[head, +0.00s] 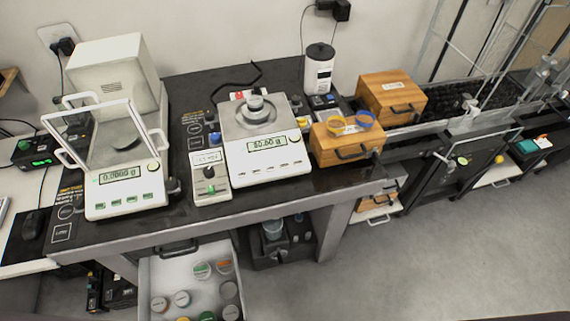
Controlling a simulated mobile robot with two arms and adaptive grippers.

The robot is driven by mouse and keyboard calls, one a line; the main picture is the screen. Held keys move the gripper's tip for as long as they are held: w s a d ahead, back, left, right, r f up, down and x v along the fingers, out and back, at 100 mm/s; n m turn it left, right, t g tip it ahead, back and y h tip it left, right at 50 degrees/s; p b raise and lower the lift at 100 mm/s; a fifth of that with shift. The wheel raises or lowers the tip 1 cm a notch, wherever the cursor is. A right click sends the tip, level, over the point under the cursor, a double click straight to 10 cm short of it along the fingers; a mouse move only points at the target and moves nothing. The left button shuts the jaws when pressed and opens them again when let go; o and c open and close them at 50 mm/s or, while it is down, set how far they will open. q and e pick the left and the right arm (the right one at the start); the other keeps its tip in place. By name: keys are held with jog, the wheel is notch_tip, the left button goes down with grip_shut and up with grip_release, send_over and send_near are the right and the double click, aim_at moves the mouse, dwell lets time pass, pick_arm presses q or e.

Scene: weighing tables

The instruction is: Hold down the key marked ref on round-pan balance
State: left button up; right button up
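Two white balances stand on the dark bench, and I cannot tell for certain which is the round-pan balance. The middle balance (236,164) has a grey top with a roundish pan (254,117) bearing a small grey object (255,102); its display (266,143) seems to read 80.60. Key markings are too small to read. Neither gripper is in view.
A small control box (209,181) stands between the balances. A wooden box (347,138) with coloured rings on top is to the right of the middle balance. An open drawer (165,275) with several round containers juts out below the bench. Floor at right is clear.

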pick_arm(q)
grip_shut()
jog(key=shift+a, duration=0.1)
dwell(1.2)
